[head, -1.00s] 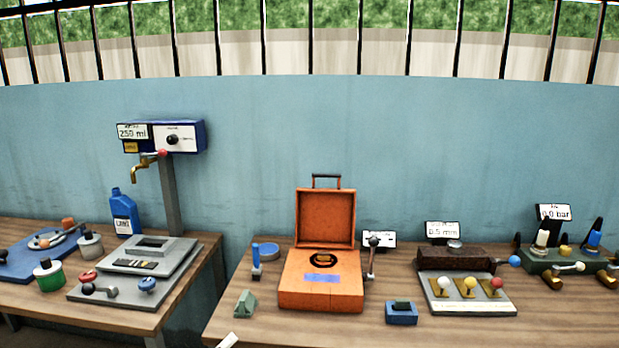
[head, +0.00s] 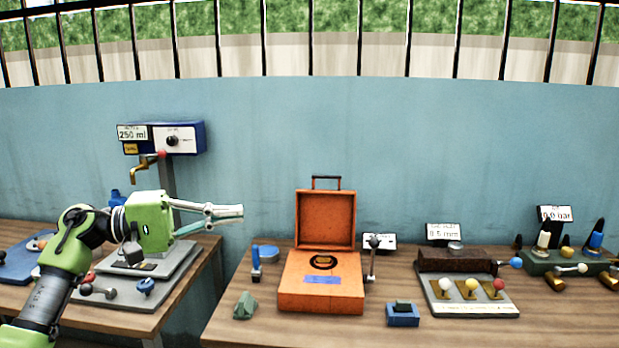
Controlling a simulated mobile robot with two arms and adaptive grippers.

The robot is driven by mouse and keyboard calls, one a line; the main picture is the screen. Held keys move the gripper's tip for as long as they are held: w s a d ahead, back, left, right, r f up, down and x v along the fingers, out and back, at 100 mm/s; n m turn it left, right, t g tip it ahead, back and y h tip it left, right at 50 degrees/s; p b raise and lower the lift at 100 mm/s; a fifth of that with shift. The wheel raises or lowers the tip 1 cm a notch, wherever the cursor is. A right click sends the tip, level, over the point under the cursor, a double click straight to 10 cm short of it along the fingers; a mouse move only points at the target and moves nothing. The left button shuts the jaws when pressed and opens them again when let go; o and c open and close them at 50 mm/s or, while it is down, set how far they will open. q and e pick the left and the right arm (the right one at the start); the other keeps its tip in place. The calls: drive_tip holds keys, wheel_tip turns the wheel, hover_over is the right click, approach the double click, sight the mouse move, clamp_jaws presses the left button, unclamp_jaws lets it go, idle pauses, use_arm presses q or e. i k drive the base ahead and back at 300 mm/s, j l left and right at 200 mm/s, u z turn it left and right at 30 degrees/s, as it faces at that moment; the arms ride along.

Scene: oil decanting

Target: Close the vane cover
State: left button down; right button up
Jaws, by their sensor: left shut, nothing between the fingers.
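An orange box (head: 320,298) stands on the right-hand wooden table. Its hinged cover (head: 325,219), seemingly the vane cover, stands upright and open at the back, with a dark handle (head: 326,178) on its top edge. A dark ring (head: 323,262) and a blue strip (head: 322,280) show on the box top. My left gripper (head: 241,213) is shut and empty. It points right, in the air left of the open cover and apart from it. My right gripper is not in view.
A crank lever (head: 373,258) stands close at the box's right side. A blue upright tool (head: 256,262), a green block (head: 244,305) and a blue block (head: 402,314) lie around the box. A gap separates the two tables. A tap stand (head: 168,138) rises behind my left arm.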

sight(325, 219)
drive_tip(key=i, duration=2)
